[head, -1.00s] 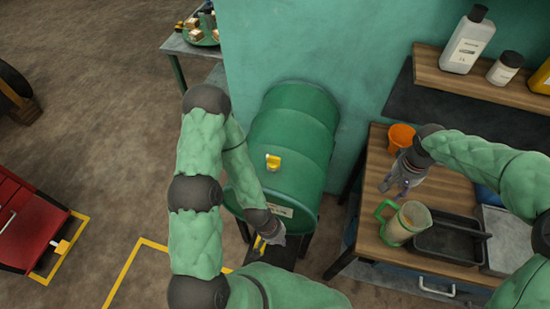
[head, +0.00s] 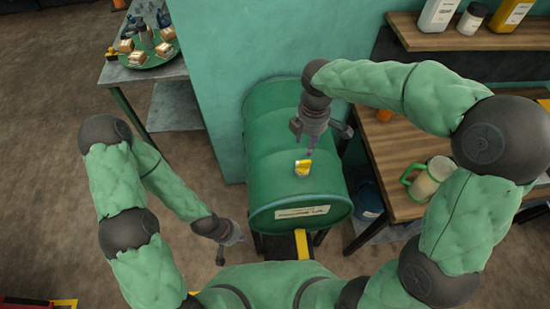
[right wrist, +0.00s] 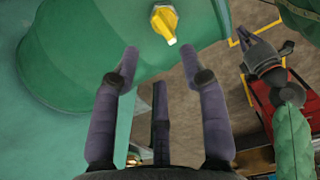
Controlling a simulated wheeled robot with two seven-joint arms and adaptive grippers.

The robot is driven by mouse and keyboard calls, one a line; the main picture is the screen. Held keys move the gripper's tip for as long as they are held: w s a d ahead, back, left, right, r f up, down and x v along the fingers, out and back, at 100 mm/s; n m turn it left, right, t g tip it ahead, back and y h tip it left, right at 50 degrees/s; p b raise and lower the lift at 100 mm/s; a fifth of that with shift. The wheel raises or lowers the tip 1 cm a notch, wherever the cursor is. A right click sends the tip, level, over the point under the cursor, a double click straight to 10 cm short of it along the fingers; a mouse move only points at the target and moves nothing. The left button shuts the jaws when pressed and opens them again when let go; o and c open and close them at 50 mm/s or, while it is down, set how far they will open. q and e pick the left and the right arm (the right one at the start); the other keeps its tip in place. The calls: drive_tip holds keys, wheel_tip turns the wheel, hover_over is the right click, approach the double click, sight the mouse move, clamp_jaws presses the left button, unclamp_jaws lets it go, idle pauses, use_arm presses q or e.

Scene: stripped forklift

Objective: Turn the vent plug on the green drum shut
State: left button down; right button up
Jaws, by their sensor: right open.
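The green drum (head: 285,190) lies on its side on a dark stand in the head view, its labelled end facing me. The yellow vent plug (head: 302,168) sits on top of it. In the right wrist view the plug (right wrist: 164,22) shows a pale tip pointing down, slightly right. My right gripper (head: 310,152) is above the drum, close to the plug. Its fingers (right wrist: 160,52) are spread and empty, with the plug just beyond the fingertips, apart from them. My left gripper (head: 234,246) is open and empty, left of the drum's near end.
A wooden workbench (head: 400,165) with a green-handled jug (head: 428,180) stands right of the drum. A shelf (head: 440,35) with bottles is above it. A metal table (head: 145,70) with a green tray of small boxes is at upper left. A teal wall stands behind the drum.

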sight(304, 161)
drive_tip(key=shift+n, duration=0.3)
drive_tip(key=f, duration=0.5)
drive_tip(key=f+b, duration=0.1)
drive_tip(key=f, duration=0.4)
drive_tip(key=shift+a+f, duration=0.2)
drive_tip(key=shift+f, duration=0.15)
drive_tip(key=shift+s, duration=0.1)
clamp_jaws()
